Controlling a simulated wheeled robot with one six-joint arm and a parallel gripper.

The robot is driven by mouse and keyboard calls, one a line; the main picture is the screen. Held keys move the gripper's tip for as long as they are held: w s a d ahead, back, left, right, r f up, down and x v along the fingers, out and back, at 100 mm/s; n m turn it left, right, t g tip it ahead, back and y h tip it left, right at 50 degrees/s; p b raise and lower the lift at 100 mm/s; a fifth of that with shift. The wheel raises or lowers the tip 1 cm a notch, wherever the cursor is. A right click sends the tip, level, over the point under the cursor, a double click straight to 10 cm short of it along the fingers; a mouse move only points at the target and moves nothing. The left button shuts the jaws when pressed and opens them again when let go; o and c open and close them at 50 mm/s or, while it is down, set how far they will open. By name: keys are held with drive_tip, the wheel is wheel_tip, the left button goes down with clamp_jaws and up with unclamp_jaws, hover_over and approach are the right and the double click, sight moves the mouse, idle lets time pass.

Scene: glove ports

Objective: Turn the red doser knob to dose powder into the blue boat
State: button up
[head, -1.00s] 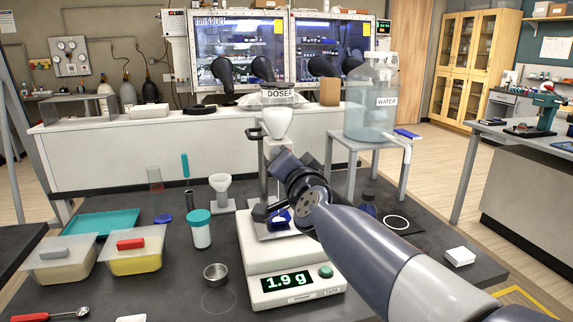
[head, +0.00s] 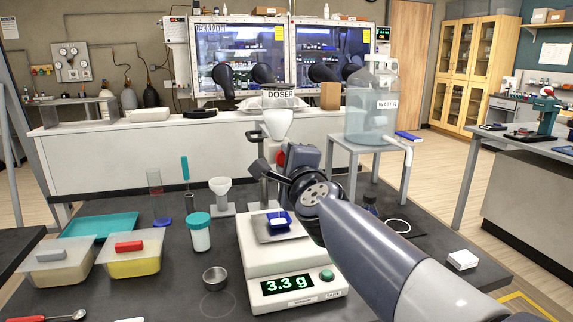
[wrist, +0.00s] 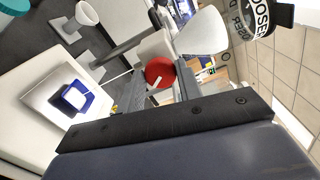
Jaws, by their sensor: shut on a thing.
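The doser (head: 278,122) is a white funnel-shaped hopper with a DOSER label, on a stand above the balance. Its red knob (head: 281,158) is partly hidden by my gripper (head: 274,168) in the head view. The wrist view shows the red knob (wrist: 158,72) between the grey fingers of my gripper (wrist: 162,88), which is shut on it. The blue boat (head: 286,229) sits below on the balance pan (head: 262,235), with white powder in it. It also shows in the wrist view (wrist: 85,96). The balance display (head: 287,283) reads 3.3 g.
A water carboy (head: 372,115) stands on a small table at the right. Left of the balance are a teal-lidded jar (head: 200,235), a white funnel on a stand (head: 221,195), a metal cup (head: 215,278) and two lidded tubs (head: 130,262).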

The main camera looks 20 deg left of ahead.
drive_tip(key=shift+m, duration=2)
drive_tip(key=o, duration=1)
drive_tip(key=shift+c, duration=0.2)
drive_tip(key=v, duration=1.1)
drive_tip(key=shift+p, duration=0.35)
drive_tip(key=shift+a, duration=0.1)
